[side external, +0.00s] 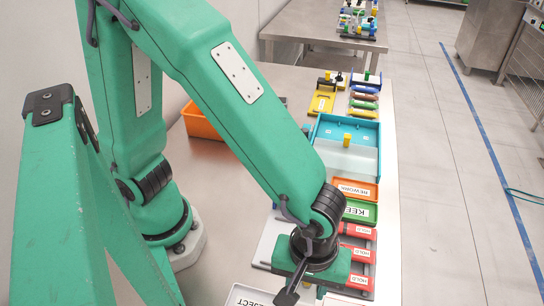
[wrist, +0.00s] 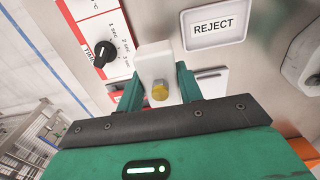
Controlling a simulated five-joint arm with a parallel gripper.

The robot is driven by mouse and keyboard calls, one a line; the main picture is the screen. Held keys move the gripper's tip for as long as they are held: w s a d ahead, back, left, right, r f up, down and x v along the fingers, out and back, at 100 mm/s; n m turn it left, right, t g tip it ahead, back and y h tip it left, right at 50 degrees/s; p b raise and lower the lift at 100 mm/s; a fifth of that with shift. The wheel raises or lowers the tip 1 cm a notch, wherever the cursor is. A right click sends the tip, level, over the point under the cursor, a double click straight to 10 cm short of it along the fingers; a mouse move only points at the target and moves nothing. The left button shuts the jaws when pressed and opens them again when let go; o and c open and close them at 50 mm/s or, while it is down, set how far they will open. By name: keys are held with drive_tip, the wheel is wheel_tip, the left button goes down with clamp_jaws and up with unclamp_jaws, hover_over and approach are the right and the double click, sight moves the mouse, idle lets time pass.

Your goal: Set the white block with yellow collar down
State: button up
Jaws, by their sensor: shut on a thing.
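In the wrist view, my gripper (wrist: 158,88) is shut on the white block with yellow collar (wrist: 154,63). The block sits between the two green fingers, and its round yellow part (wrist: 160,91) faces the camera. How far the block is above the surface below cannot be told. In the side external view, my gripper (side external: 300,280) is low at the front of the table, left of the red HOLD trays. The held block is hidden or too small to make out there.
A white REJECT tray (wrist: 240,40) lies beside the block in the wrist view; a dial panel (wrist: 88,28) is at left. In the side view, red HOLD trays (side external: 361,257), a green KEEP tray (side external: 360,212), an orange REWORK tray (side external: 371,190) and a teal bin (side external: 364,131) line the right.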

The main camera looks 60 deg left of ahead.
sight(303, 301)
drive_tip(key=shift+f, duration=3.45)
drive_tip(key=shift+f, duration=0.1)
drive_tip(key=o, duration=0.8)
drive_tip(key=shift+c, duration=0.2)
drive_tip(key=shift+r, duration=6.15)
drive_tip(key=shift+a, duration=0.1)
